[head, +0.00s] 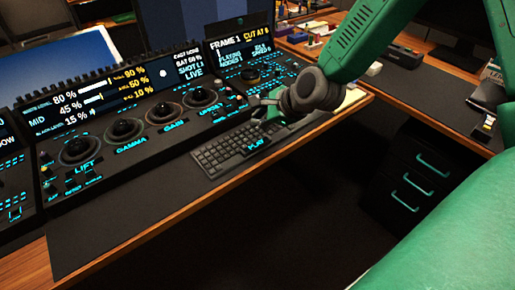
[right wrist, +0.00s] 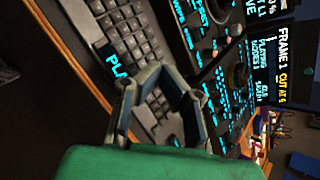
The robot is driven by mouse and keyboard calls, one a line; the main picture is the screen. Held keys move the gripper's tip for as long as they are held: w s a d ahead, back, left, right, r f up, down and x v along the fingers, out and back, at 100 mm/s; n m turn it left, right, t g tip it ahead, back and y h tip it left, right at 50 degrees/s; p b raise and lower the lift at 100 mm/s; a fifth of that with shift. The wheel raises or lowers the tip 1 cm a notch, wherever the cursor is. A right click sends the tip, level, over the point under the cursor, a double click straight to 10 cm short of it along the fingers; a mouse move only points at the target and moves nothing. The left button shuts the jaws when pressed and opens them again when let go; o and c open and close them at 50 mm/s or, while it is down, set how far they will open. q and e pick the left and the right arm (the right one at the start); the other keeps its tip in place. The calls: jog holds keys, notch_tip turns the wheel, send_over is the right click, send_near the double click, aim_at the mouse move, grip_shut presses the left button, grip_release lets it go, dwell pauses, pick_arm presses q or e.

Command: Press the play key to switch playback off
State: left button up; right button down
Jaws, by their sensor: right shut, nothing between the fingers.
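The keyboard (head: 235,148) lies on the dark desk mat in front of the console, with a glowing PLAY label (head: 256,143) over its right part. Part of that label (right wrist: 117,65) also shows in the right wrist view, left of my fingers, with the rest cut off behind them. I cannot make out the play key itself. My right gripper (head: 266,108) is shut and empty over the right end of the keyboard; in the right wrist view its fingers (right wrist: 178,80) cover some keys. I cannot tell whether it touches any key. The small screen (head: 238,52) reads PLAYING. My left gripper is not in view.
The trackball console (head: 125,135), with several trackballs and lit labels, stands behind and left of the keyboard. The dark mat (head: 120,225) is bare at the front left. A drawer unit (head: 415,185) stands below the desk at right.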

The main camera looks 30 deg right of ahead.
aim_at(257, 144)
jog(key=f+b, duration=0.2)
jog(key=f, duration=0.1)
jog(key=f+b, duration=0.1)
jog(key=shift+a+f, duration=0.2)
jog(key=shift+a, duration=0.1)
jog(key=shift+a+f+b, duration=0.2)
jog(key=shift+f+b, duration=0.3)
jog(key=shift+f, duration=0.25)
jog(key=shift+d, duration=0.25)
jog(key=shift+d, duration=0.1)
jog(key=shift+a, duration=0.25)
jog(key=shift+d, duration=0.2)
jog(key=shift+a+f, duration=0.1)
